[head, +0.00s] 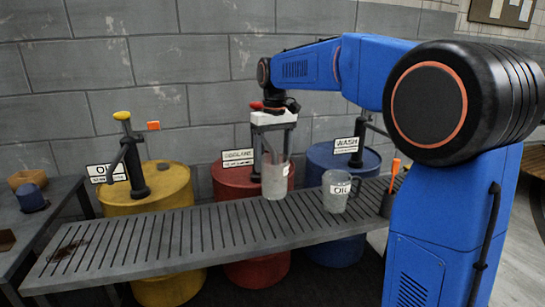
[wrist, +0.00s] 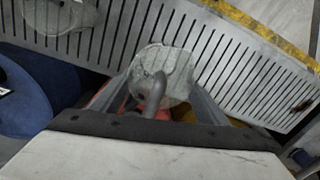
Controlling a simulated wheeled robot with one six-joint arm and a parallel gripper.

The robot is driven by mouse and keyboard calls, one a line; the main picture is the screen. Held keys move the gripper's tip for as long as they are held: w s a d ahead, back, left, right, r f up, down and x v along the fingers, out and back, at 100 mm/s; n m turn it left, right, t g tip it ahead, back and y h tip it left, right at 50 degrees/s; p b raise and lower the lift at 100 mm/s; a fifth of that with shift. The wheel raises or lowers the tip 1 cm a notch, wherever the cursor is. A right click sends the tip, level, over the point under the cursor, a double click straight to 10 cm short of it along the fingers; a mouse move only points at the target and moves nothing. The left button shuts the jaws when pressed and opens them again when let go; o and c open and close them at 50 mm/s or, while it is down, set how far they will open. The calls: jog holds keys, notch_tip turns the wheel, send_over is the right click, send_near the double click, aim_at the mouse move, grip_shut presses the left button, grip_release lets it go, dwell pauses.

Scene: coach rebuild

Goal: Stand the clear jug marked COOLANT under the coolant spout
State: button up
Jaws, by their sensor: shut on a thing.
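A clear jug (head: 275,181) is between the fingers of my gripper (head: 272,150), which is shut on it. Its pale label is turned to the right and I cannot read it. The jug is upright at the back edge of the slatted rack, in front of the red drum (head: 230,181) with the COOLANT sign (head: 238,157). I cannot tell whether its base touches the slats. In the wrist view the jug (wrist: 174,62) is between the fingers (wrist: 160,88), and a grey curved pipe (wrist: 156,92), apparently the spout, overlaps its near side. My gripper hides most of the tap in the head view.
A clear jug marked OIL (head: 336,194) stands on the rack (head: 150,245) to the right, near a dark cup (head: 388,204) with an orange-handled tool. A yellow drum (head: 165,190) stands left, a blue WASH drum (head: 320,160) right. The rack's left half is clear.

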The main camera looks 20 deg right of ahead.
aim_at(273, 178)
jog(key=shift+f, duration=3.35)
